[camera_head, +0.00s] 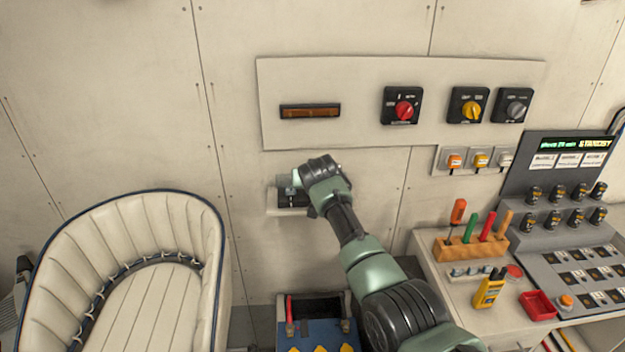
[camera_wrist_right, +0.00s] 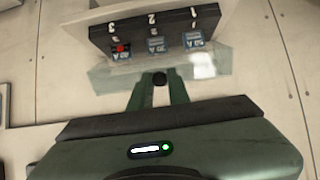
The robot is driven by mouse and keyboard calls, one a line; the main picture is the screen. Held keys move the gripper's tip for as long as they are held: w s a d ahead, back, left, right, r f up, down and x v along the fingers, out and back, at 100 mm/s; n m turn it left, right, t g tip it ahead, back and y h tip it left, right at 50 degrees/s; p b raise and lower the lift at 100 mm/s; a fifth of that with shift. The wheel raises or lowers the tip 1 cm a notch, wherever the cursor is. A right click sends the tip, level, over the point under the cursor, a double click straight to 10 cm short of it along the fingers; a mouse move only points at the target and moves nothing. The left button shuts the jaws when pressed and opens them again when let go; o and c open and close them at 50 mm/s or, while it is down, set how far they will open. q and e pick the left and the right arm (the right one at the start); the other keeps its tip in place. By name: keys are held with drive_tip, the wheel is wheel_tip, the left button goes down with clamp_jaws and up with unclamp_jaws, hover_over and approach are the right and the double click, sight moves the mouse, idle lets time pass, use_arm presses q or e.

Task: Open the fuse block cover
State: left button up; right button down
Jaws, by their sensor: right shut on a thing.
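The fuse block (camera_wrist_right: 155,30) is a dark strip on the wall with white numbers 1, 2 and 3, upside down in the right wrist view. It has three blue fuses, and a red spot shows at number 3. A clear cover (camera_wrist_right: 108,80) lies at its near side, with a small black knob (camera_wrist_right: 160,78). My right gripper (camera_wrist_right: 160,84) is shut on this knob. I cannot tell how far the cover is swung. In the head view the fuse block (camera_head: 290,196) is partly hidden behind my right gripper (camera_head: 294,190). My left gripper is not in view.
A wall panel with red (camera_head: 404,110), yellow (camera_head: 471,111) and grey rotary switches is above. A padded seat (camera_head: 130,260) stands left. A blue tool bag (camera_head: 318,335) sits below. A bench with a screwdriver rack (camera_head: 470,246) and a yellow meter (camera_head: 488,290) is at right.

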drive_tip(key=shift+f, duration=0.1)
drive_tip(key=c, duration=1.3)
unclamp_jaws()
drive_tip(key=shift+c, duration=0.2)
drive_tip(key=b+v, duration=0.2)
drive_tip(key=v, duration=0.6)
drive_tip(key=shift+f, duration=0.1)
